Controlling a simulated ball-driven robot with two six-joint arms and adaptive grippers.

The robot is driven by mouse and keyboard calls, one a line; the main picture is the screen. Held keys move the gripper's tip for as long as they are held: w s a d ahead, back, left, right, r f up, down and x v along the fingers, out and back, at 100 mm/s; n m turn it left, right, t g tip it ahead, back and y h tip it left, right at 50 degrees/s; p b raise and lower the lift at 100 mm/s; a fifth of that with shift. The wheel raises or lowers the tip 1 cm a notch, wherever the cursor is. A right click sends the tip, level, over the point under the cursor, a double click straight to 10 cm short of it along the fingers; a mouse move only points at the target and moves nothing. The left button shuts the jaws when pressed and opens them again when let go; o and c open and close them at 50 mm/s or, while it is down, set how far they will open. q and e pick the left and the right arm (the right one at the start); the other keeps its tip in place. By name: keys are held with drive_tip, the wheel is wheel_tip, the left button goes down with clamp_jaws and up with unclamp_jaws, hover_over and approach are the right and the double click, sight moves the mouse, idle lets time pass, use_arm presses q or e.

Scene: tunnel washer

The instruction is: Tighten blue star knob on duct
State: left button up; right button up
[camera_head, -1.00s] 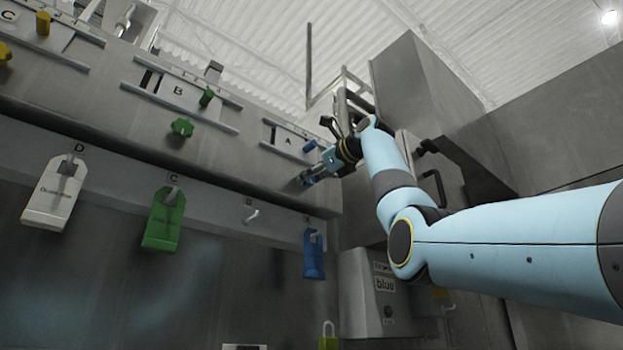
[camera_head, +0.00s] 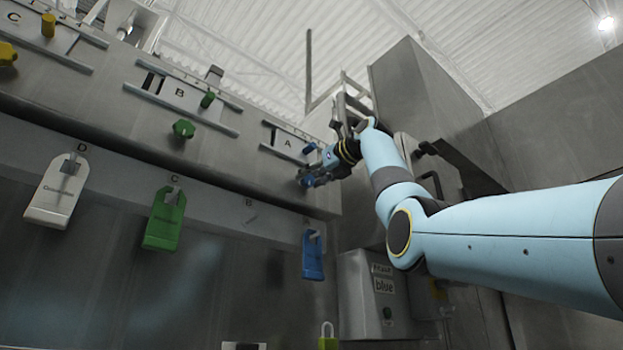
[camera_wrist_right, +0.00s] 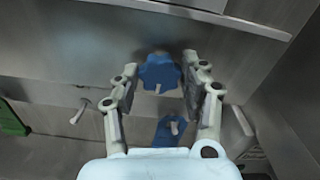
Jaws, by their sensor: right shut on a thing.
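The blue star knob (camera_wrist_right: 160,72) sits on the grey metal duct face, below the panel marked A, in the right wrist view. My right gripper (camera_wrist_right: 161,66) has its two fingers around the knob, one on each side, shut on it. A blue peg (camera_head: 309,148) stands at the right end of that panel, just above the gripper. My left gripper is not in view.
A green star knob (camera_head: 184,129) and a yellow one (camera_head: 7,54) sit farther left on the duct. A white tag (camera_head: 55,192), a green tag (camera_head: 164,220) and a blue tag (camera_head: 313,256) hang below. A grey box (camera_head: 372,292) stands lower right.

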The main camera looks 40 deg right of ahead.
drive_tip(key=o, duration=1.2)
drive_tip(key=shift+w+f, duration=0.1)
drive_tip(key=s, duration=0.8)
drive_tip(key=s+d, duration=0.1)
drive_tip(key=s, duration=0.3)
